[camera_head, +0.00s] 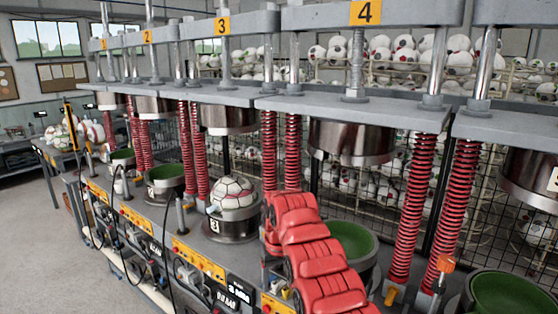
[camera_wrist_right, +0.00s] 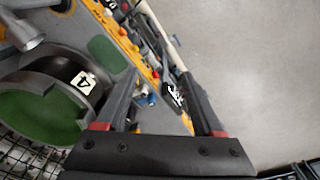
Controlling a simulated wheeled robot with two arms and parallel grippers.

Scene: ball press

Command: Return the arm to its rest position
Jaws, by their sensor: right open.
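My right arm comes in from the bottom of the head view as a chain of red links, in front of the press marked 4 (camera_head: 365,13). In the right wrist view my right gripper (camera_wrist_right: 158,82) is open, with nothing between its fingers. The green-lined lower cup of press 4 (camera_wrist_right: 35,112) lies to the left of the fingers, apart from them and empty. In the head view the arm partly hides this cup (camera_head: 352,243). My left gripper is not in view.
A white patterned ball (camera_head: 232,191) sits in the lower cup of press 3 (camera_head: 231,228). Red springs (camera_head: 405,205) and metal posts stand beside the presses. An orange-topped lever (camera_head: 446,263) stands to the right. Open floor (camera_wrist_right: 250,70) shows beyond the bench edge.

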